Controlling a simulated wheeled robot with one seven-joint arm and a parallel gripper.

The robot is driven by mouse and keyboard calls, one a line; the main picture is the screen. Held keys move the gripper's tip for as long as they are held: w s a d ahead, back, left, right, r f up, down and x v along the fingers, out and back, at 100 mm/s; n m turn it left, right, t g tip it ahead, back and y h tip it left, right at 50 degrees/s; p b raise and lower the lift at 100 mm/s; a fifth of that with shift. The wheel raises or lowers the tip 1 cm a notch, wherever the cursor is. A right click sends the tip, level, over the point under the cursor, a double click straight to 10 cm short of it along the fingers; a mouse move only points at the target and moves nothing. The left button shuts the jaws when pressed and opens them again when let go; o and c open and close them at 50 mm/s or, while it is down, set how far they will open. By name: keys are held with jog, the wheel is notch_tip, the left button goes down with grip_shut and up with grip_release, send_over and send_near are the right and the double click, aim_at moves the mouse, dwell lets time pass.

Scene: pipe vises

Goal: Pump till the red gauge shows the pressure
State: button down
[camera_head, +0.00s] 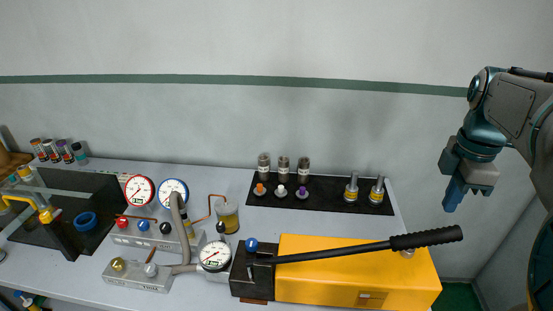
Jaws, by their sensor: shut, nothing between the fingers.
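The red-rimmed gauge (138,190) stands at the back left of the bench, beside a blue-rimmed gauge (173,192). Its needle reading is too small to make out. The yellow pump (345,278) lies at the front right of the bench. Its long black lever (370,248) reaches right, slightly raised, to a ribbed grip. My gripper (454,198) is shut and empty, hanging above and to the right of the lever's grip, apart from it.
Red, blue and dark knobs (143,226) sit on the manifold below the gauges. A black mat (320,196) at the back holds several fittings. A yellow-handled pipe vise (40,208) and a blue ring (85,221) are at the left. The air around my gripper is clear.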

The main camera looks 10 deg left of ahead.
aim_at(446, 231)
jog(key=shift+n, duration=0.5)
jog(key=f+b, duration=0.4)
jog(key=d+f+b, duration=0.1)
jog(key=f+b, duration=0.1)
jog(key=shift+w+f, duration=0.15)
jog(key=shift+w, duration=0.1)
jog(key=shift+d+f+b, duration=0.25)
jog(key=shift+f+b, duration=0.35)
jog(key=shift+f, duration=0.3)
jog(key=shift+d+f+b, duration=0.2)
jog(key=shift+f+b, duration=0.45)
jog(key=shift+f, duration=0.2)
jog(key=shift+d+f+b, duration=0.25)
jog(key=shift+f+b, duration=0.35)
jog(key=shift+f, duration=0.3)
jog(key=shift+d+f+b, duration=0.25)
jog(key=shift+f+b, duration=0.5)
jog(key=shift+f, duration=0.45)
jog(key=shift+d+f+b, duration=0.25)
jog(key=shift+f+b, duration=0.5)
jog(key=shift+f, duration=0.4)
